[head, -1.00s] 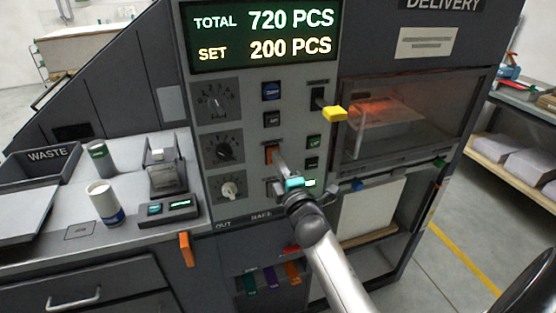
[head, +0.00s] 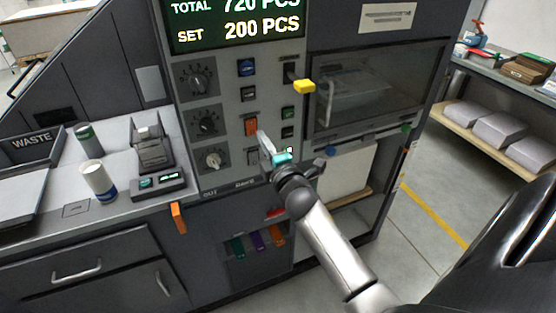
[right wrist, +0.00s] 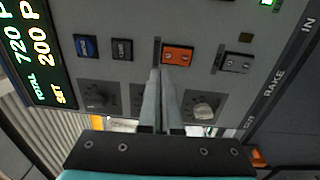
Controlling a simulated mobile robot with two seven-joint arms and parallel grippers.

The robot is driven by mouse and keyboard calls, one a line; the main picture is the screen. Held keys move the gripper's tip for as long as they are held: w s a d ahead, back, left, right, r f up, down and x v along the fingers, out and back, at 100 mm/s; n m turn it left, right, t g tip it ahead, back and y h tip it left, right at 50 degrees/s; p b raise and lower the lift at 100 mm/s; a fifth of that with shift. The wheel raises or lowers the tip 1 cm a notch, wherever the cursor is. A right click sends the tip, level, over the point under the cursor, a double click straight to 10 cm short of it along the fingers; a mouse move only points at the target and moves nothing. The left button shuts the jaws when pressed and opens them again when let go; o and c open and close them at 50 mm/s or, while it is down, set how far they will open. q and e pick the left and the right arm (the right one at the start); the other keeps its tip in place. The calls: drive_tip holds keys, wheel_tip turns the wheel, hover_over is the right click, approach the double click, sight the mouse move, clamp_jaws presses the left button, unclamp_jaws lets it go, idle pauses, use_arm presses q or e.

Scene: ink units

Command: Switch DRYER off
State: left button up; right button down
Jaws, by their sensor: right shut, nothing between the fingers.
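The orange rocker switch (head: 251,126) is on the grey control panel, between the dials and a column of small buttons. In the right wrist view the orange rocker (right wrist: 178,56) sits just beyond my fingertips. Its label is too small to read. My right gripper (head: 262,137) is shut and empty, with its tips close to the rocker's lower edge; I cannot tell whether they touch. The fingers (right wrist: 163,75) lie together in the right wrist view. The window (head: 375,90) right of the panel is dark inside, with no orange glow. My left gripper is not in view.
A grey rocker (right wrist: 236,62) is beside the orange one. A yellow-handled lever (head: 303,86) sticks out at the upper right of the panel. Dials (head: 206,122) line the left. A white cup (head: 99,181) and a small device (head: 152,149) stand on the left counter.

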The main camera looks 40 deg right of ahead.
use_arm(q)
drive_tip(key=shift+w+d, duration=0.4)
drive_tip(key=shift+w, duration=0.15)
use_arm(e)
drive_tip(key=v, duration=0.7)
drive_tip(key=shift+d+r, duration=0.2)
drive_tip(key=shift+r, duration=0.2)
